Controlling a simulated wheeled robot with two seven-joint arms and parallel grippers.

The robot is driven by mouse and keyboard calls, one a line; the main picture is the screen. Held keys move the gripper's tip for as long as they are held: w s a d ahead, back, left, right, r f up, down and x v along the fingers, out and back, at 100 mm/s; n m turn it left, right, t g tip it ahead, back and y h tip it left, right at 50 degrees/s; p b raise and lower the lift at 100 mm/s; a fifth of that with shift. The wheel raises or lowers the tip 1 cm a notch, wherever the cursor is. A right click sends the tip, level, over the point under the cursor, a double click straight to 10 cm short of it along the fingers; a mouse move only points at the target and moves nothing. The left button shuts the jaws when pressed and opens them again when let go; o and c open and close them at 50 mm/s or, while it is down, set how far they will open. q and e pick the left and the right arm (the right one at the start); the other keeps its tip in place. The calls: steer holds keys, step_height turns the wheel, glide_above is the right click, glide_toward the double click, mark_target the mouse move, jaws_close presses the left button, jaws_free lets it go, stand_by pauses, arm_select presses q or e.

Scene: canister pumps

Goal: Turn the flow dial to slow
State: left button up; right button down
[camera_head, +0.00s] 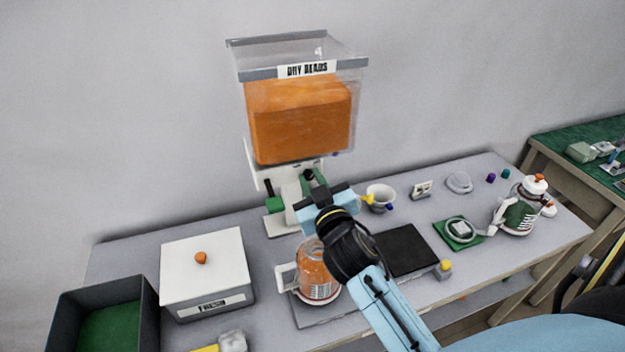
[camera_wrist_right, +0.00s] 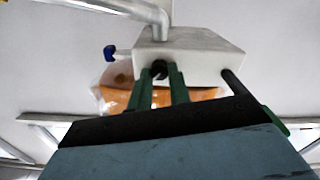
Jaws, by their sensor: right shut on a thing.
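The dispenser's clear hopper (camera_head: 300,115) is labelled DRY BEADS and holds orange contents. Below it is a white pump body (camera_head: 291,190), which also shows in the right wrist view (camera_wrist_right: 190,50). My right gripper (camera_head: 309,182) reaches up to the front of this body. In the right wrist view its green fingers (camera_wrist_right: 162,80) are shut on a small dark knob (camera_wrist_right: 160,69), which looks like the flow dial. The fingers cover most of the knob, so its setting cannot be read. My left gripper is out of view.
A jar of orange beads (camera_head: 316,275) stands below my right wrist. A white lidded box (camera_head: 203,265) and dark bin (camera_head: 100,318) are at left. A cup (camera_head: 380,196), black mat (camera_head: 405,250) and white-and-green bottle (camera_head: 520,212) are to the right.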

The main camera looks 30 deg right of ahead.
steer(key=n+p, duration=0.1)
steer(key=n, duration=0.2)
steer(key=n+p, duration=0.1)
steer(key=n, duration=0.4)
steer(key=shift+p, duration=0.4)
steer(key=n+p, duration=0.1)
steer(key=n, duration=0.3)
steer(key=shift+a, duration=0.1)
steer(key=shift+f+n+p, duration=0.15)
steer(key=shift+n+p, duration=0.35)
steer(key=shift+n, duration=1.9)
steer(key=c, duration=1.3)
jaws_free()
